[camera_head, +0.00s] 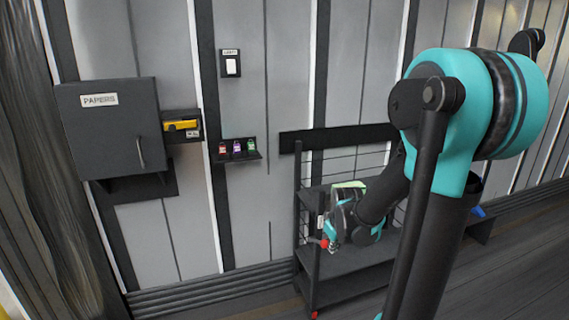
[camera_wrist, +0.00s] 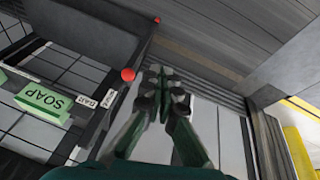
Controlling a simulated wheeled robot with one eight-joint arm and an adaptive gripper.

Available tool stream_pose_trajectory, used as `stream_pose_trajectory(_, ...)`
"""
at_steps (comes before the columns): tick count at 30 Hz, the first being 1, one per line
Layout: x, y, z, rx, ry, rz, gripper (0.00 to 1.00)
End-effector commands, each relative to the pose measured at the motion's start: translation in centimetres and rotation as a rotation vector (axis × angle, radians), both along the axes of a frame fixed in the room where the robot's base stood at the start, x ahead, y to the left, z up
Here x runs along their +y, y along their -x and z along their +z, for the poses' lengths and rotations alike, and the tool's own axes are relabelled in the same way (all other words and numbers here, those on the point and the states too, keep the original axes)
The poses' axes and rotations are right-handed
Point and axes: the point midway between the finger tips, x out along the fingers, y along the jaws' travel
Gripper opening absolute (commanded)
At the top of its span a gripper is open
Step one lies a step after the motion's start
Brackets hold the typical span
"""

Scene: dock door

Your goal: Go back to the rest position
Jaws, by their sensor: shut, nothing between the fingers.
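My gripper (camera_head: 334,230) is in front of the dark shelf rack in the head view, at the height of its upper shelf. In the wrist view my gripper (camera_wrist: 165,75) has its fingers together with nothing between them. A red ball-shaped knob (camera_wrist: 128,74) shows just left of the fingertips in the wrist view; I cannot tell whether they touch. My arm covers the right part of the rack in the head view.
The shelf rack (camera_head: 300,215) holds a green soap box (camera_wrist: 44,100). A dark "PAPERS" cabinet (camera_head: 110,130) hangs on the wall at left. Beside it are a small holder with a yellow item (camera_head: 181,125), a ledge (camera_head: 236,157) with small coloured items, and a labelled switch (camera_head: 231,66).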

Motion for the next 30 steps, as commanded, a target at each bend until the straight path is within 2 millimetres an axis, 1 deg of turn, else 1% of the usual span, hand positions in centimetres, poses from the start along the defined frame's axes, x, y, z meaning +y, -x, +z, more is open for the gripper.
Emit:
stream_pose_trajectory(1, -0.1, 1.9, 0.2, 0.0, -0.016, -0.042, 0.0)
stream_pose_trajectory(5, -0.4, 6.2, 0.4, -0.001, -0.062, -0.161, 0.0)
stream_pose_trajectory(6, -0.5, 7.6, 0.3, -0.002, -0.077, -0.199, 0.0)
stream_pose_trajectory(9, -0.6, 10.6, 0.0, -0.002, -0.111, -0.285, 0.0)
stream_pose_trajectory(12, -0.7, 13.1, -0.5, -0.002, -0.139, -0.358, 0.0)
stream_pose_trajectory(15, -0.8, 14.8, -1.0, -0.003, -0.16, -0.411, 0.0)
stream_pose_trajectory(18, -0.8, 15.7, -1.3, -0.003, -0.172, -0.441, 0.0)
stream_pose_trajectory(20, -0.8, 15.9, -1.4, -0.003, -0.175, -0.449, 0.0)
stream_pose_trajectory(30, -0.8, 15.9, -1.4, -0.003, -0.176, -0.452, 0.0)
